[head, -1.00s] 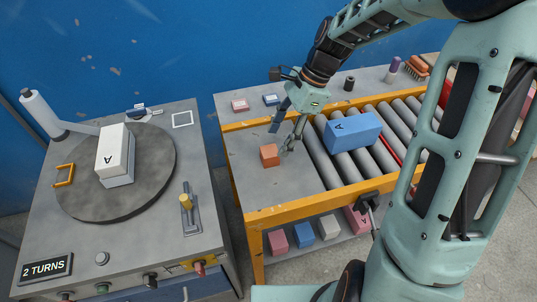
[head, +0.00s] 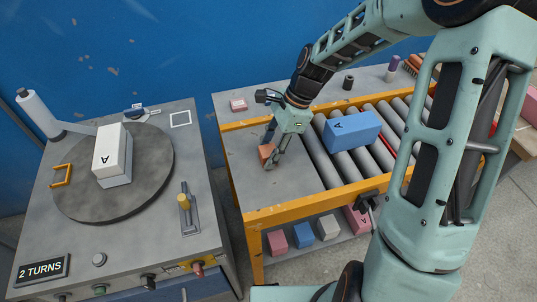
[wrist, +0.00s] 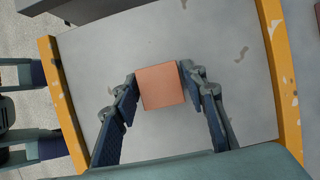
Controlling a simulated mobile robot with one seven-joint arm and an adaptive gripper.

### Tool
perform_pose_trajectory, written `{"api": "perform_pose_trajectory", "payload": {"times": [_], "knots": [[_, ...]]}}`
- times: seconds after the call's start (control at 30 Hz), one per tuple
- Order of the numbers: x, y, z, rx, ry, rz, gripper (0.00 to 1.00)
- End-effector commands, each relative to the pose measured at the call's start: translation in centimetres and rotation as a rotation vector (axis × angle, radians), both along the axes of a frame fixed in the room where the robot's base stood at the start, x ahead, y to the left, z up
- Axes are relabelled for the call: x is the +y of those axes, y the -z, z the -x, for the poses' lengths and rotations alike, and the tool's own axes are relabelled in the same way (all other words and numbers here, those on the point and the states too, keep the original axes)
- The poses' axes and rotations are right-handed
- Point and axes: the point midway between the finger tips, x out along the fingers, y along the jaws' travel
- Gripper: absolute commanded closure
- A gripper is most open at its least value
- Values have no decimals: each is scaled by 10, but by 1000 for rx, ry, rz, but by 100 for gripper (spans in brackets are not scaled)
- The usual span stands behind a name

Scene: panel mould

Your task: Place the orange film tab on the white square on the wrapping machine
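The orange film tab (head: 266,152), a small orange block, lies on the grey near end of the conveyor table (head: 262,190). My gripper (head: 270,153) is down at the tab, with a finger on either side of it. In the wrist view the tab (wrist: 161,86) sits between the spread fingertips (wrist: 158,76), its top face uncovered. The fingers are open; I cannot tell whether either one touches the tab. The white square (head: 171,122) is an empty outline at the back right of the wrapping machine (head: 150,225).
A white box marked A (head: 109,150) stands on the machine's round turntable (head: 150,185). A blue box (head: 352,131) lies on the rollers. A pink block (head: 238,105) is on the table's rear ledge. A lever (head: 186,205) stands at the machine's right side.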

Motion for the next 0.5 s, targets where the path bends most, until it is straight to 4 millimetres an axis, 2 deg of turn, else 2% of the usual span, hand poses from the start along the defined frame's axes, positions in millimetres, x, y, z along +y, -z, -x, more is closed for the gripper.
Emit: {"api": "perform_pose_trajectory", "payload": {"times": [0.03, 0.3, 0.5], "knots": [[0, 0, 0, 0, 0, 0, 68], [0, 0, 0, -1, 0, 0, 96], [0, -1, 0, -1, 0, 0, 96]]}}
